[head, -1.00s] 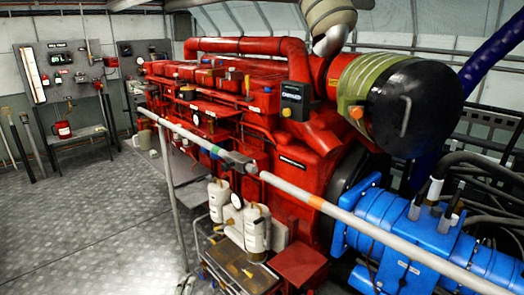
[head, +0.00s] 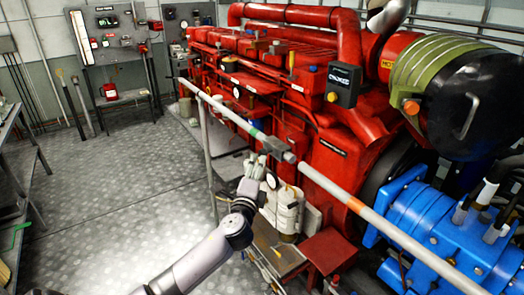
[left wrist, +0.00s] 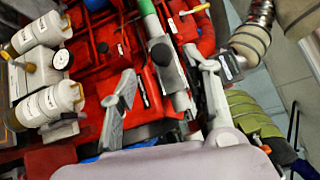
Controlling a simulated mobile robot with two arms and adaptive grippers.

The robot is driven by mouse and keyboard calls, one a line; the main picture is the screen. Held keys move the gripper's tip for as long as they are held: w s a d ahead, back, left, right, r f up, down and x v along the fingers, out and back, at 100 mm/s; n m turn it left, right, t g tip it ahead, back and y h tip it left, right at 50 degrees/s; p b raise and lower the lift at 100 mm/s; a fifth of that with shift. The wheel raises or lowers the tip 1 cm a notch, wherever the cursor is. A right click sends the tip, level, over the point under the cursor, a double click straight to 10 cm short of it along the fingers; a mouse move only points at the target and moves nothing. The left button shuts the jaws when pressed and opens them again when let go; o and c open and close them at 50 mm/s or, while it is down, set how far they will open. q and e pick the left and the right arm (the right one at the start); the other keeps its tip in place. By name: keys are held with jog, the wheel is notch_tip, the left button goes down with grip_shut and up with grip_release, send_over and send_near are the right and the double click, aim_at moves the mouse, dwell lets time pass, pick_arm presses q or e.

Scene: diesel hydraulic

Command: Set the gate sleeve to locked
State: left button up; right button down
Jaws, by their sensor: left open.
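The gate sleeve (head: 272,147) is a dark grey collar on the pale handrail in front of the red engine. It sits just beside the rail's green band (head: 256,134), well away from the orange band (head: 355,204). In the left wrist view the sleeve (left wrist: 163,55) shows a round dark knob. My left gripper (head: 256,166) is just below and left of the sleeve in the head view. In the left wrist view its fingers (left wrist: 166,75) are spread, with the rail and sleeve seen between them, and it holds nothing. Contact with the sleeve cannot be told. My right gripper is not in view.
White canisters with a gauge (head: 285,210) stand below the rail near my left arm. The red engine (head: 310,110) lies behind the rail, and a blue machine (head: 440,230) is at right. A bench (head: 15,170) is at the left edge. The metal floor between is clear.

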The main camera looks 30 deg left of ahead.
aim_at(271, 150)
pick_arm(q)
jog(key=p+x, duration=0.1)
jog(key=x, duration=0.6)
jog(key=shift+w+a+r, duration=0.1)
jog(key=shift+w+a, duration=0.05)
jog(key=shift+w, duration=0.15)
jog(key=shift+c, duration=0.4)
grip_shut()
